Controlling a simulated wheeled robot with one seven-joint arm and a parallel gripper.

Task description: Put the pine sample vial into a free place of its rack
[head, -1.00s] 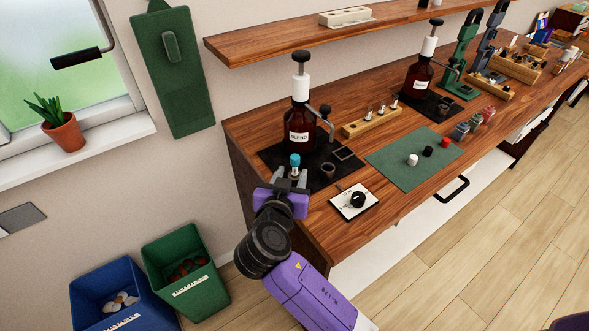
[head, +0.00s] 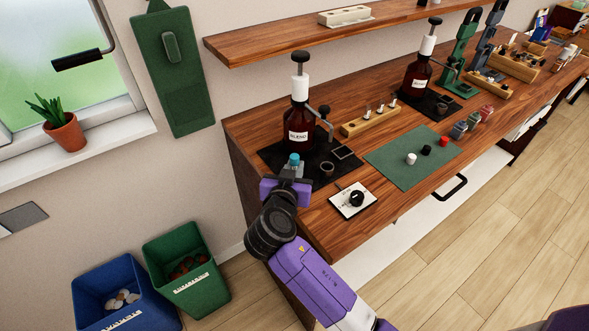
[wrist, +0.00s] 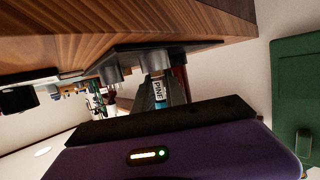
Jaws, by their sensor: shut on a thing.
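My gripper (head: 293,171) is at the near left corner of the bench, shut on the pine sample vial (head: 295,159), which has a teal top. In the wrist view the vial (wrist: 158,90) shows a white label reading PINE between my fingers. Its far end meets a grey round piece close to the black mat; I cannot tell whether it sits inside it. A wooden rack (head: 350,130) behind and to the right holds several small vials. Its free places are too small to make out.
A brown BLEND bottle with pump (head: 299,125) stands on the black mat (head: 267,153), close behind my gripper. A dark cup (head: 327,170) and a white dial plate (head: 341,206) are to the right. A green mat (head: 390,168) carries three small caps. A shelf (head: 285,43) hangs above.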

